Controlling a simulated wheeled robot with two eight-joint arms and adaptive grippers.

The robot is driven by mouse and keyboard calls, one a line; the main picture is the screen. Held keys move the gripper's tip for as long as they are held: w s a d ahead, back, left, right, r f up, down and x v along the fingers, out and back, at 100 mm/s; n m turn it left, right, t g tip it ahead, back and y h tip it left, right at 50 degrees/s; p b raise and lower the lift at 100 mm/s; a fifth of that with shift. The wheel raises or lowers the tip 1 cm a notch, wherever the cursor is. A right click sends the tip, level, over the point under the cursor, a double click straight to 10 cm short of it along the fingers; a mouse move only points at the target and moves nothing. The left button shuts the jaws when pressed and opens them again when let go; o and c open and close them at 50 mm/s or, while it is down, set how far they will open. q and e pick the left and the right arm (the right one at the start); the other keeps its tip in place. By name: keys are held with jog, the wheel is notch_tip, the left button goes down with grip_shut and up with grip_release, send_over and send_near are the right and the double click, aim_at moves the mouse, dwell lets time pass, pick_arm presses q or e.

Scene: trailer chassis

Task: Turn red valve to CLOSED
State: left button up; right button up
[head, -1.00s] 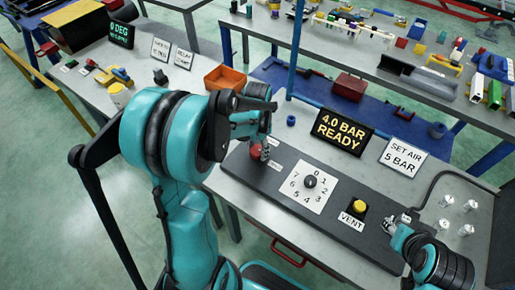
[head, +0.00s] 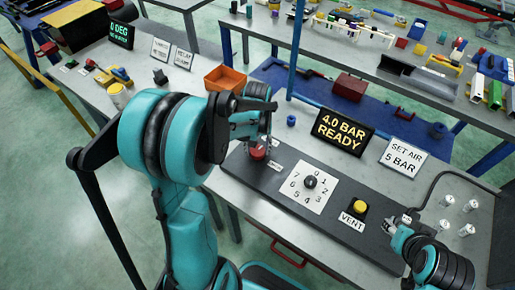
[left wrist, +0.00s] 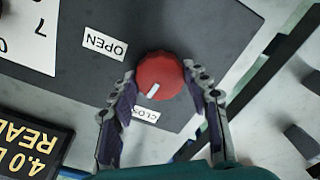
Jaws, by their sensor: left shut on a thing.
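The red valve (head: 258,153) is a round red knob at the left end of the dark panel (head: 337,215). In the left wrist view the red valve (left wrist: 160,76) has a white pointer line directed toward the "CLOSED" label (left wrist: 146,113), which is partly hidden. The "OPEN" label (left wrist: 104,44) lies to its upper left. My left gripper (left wrist: 160,80) has one finger on each side of the knob and is shut on it. My right gripper (head: 391,223) is low at the panel's right end; its fingers are too small to read.
A numbered dial (head: 310,182) and a yellow VENT button (head: 359,207) sit right of the valve. The "4.0 BAR READY" display (head: 342,130) and "SET AIR 5 BAR" sign (head: 402,157) stand behind the panel. An orange bin (head: 225,79) stands at the back left.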

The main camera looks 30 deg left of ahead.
aim_at(257, 150)
pick_arm(q)
jog(key=shift+n, duration=0.9)
jog(key=o, duration=1.2)
jog(key=shift+c, duration=0.2)
notch_tip(257, 150, up, 12)
